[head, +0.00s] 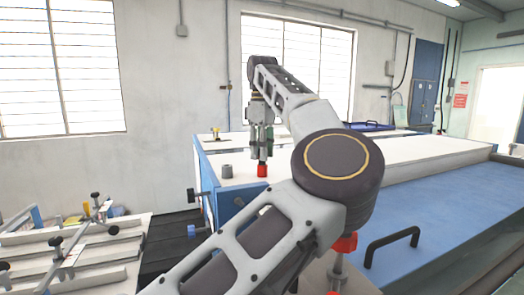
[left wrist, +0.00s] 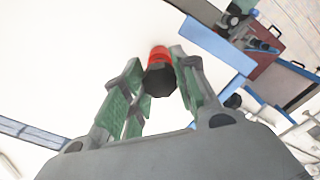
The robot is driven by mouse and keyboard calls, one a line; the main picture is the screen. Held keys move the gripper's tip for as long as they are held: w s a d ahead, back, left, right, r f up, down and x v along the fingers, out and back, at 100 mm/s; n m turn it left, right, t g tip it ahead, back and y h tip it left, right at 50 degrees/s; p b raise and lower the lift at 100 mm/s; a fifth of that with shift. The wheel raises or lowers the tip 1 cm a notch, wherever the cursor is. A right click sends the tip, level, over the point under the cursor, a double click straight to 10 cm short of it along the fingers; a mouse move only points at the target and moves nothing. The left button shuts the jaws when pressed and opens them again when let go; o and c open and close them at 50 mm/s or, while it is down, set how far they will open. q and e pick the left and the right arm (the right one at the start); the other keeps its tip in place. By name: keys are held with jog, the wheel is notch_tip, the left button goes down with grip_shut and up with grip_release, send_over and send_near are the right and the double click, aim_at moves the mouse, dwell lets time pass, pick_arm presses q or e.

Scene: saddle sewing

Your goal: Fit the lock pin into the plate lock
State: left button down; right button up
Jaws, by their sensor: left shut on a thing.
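My left gripper (head: 262,143) points down over the white top of a blue machine in the head view. It is shut on a pin with a red end (head: 262,170), which I take for the lock pin. In the left wrist view the green-padded fingers (left wrist: 157,75) are on both sides of the pin's dark body (left wrist: 160,82), with its red end (left wrist: 158,54) beyond. I cannot tell whether the red end touches the surface. A short grey cylinder (head: 227,171) stands just left of the pin. I cannot identify the plate lock for certain. My right gripper is out of view.
Metal bars and clamps (head: 85,245) lie on a bench at the lower left. A red collar on a metal post (head: 344,243) shows beside my forearm. A blue panel with a black handle (head: 391,243) is at the right. My arm hides part of the machine.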

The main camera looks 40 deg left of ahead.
pick_arm(q)
jog(key=c, duration=1.4)
grip_release()
jog(key=o, duration=0.4)
jog(key=shift+c, duration=0.2)
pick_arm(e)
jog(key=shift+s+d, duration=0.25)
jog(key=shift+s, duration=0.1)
pick_arm(q)
jog(key=shift+r, duration=3.95)
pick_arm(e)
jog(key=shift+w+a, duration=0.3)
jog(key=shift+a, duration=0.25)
